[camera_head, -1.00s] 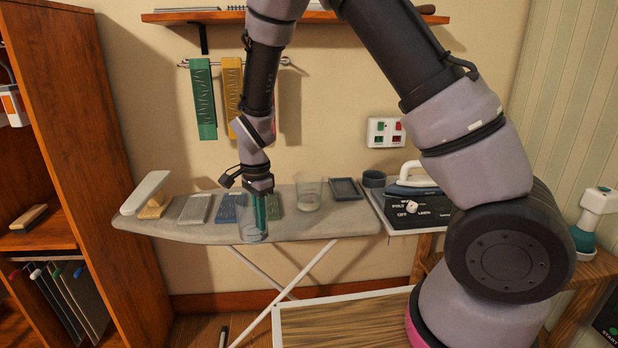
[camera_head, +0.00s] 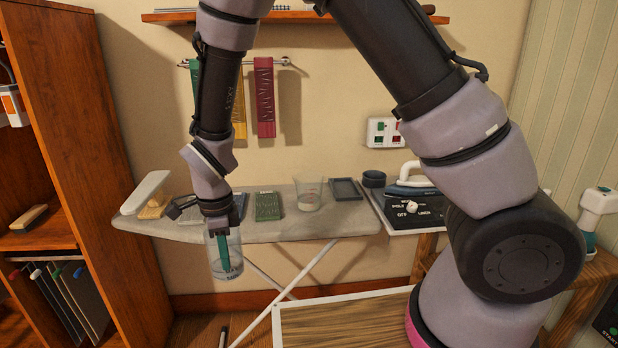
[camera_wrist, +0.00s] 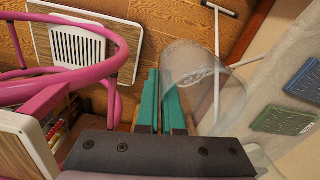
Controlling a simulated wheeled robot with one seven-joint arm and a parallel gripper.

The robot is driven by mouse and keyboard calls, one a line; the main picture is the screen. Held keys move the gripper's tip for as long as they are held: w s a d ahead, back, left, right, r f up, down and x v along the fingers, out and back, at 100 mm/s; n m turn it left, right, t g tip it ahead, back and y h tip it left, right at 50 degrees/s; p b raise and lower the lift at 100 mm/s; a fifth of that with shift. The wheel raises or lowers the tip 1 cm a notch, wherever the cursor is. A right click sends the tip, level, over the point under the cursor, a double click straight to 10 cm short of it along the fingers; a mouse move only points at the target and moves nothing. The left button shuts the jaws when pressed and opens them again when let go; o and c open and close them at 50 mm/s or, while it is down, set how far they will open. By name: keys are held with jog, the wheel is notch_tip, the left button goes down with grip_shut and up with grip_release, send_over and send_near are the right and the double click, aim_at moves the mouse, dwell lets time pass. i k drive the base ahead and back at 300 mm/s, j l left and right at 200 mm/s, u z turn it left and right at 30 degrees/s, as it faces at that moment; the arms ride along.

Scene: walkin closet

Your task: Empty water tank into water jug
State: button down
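A clear cup-like tank (camera_head: 232,262) with dark lettering near its base hangs from my gripper (camera_head: 225,262) in front of the ironing board. In the wrist view, my gripper's teal fingers (camera_wrist: 163,105) are close together at the near side of the clear tank (camera_wrist: 205,75), apparently pinching its wall. The exact contact is hard to see through the clear material. A second clear container, apparently the water jug (camera_head: 308,198), stands upright on the ironing board, right of the held tank and apart from it.
The grey ironing board (camera_head: 330,228) also bears a green textured block (camera_head: 268,206), a dark tray (camera_head: 345,189) and a small dark cup (camera_head: 374,179). An iron (camera_head: 412,186) stands on a control unit at right. A wooden shelf unit (camera_head: 75,130) borders the left.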

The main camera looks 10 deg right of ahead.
aim_at(308, 183)
jog(key=i+l, duration=0.3)
jog(key=i, duration=0.15)
jog(key=i+l, duration=0.35)
jog(key=i, duration=0.1)
